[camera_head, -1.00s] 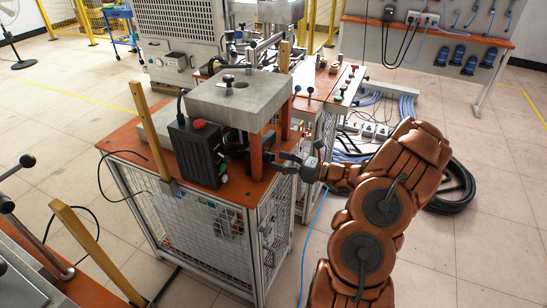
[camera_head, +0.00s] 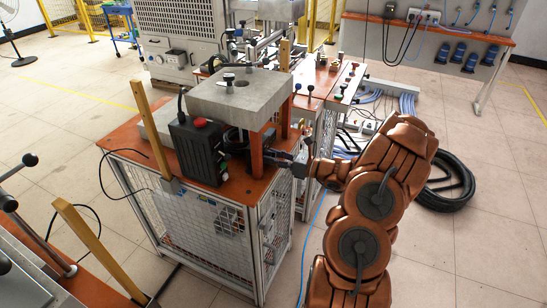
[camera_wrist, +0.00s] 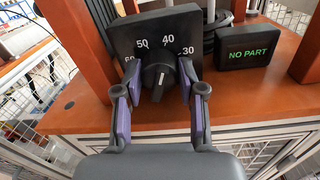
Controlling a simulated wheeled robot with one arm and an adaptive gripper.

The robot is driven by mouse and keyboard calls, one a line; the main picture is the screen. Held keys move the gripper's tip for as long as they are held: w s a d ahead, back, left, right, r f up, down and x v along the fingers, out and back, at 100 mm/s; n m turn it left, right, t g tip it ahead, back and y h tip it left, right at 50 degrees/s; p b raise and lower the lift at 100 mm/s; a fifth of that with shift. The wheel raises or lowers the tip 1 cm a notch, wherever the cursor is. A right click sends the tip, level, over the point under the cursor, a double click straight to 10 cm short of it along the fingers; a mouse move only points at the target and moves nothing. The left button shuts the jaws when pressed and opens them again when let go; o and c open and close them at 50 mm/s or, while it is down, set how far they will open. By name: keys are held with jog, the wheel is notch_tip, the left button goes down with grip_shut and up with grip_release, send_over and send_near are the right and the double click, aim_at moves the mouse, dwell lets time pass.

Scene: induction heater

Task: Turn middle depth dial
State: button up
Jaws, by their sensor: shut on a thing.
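The depth dial (camera_wrist: 159,76) is a black round knob on a dark plate (camera_wrist: 180,32) marked 60, 50, 40 and 30 in the wrist view. My gripper (camera_wrist: 158,72) has one purple-padded finger on each side of the knob and is shut on it. The knob's pointer is hard to read; it seems to lie between 50 and 40. In the head view my gripper (camera_head: 285,158) reaches in at the front right corner of the orange bench (camera_head: 233,190), beside an orange post (camera_head: 256,154). The dial is not clear there.
A black display (camera_wrist: 249,44) reading NO PART stands right of the dial. Orange posts flank the dial plate. In the head view, a grey block (camera_head: 240,92) sits above, and a black box with a red button (camera_head: 199,150) stands left.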

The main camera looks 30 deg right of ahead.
jog(key=c, duration=0.3)
jog(key=shift+c, duration=0.2)
jog(key=shift+f+b, duration=0.15)
jog(key=shift+b, duration=0.35)
jog(key=shift+f+n+b, duration=0.1)
jog(key=shift+n+b, duration=0.6)
jog(key=shift+b, duration=0.1)
jog(key=n+b, duration=0.2)
jog(key=b, duration=0.1)
jog(key=n+b, duration=0.5)
jog(key=b, duration=0.1)
jog(key=shift+b, duration=0.3)
jog(key=shift+r+n+b, duration=0.2)
jog(key=shift+n+b, duration=0.6)
jog(key=shift+b, duration=0.1)
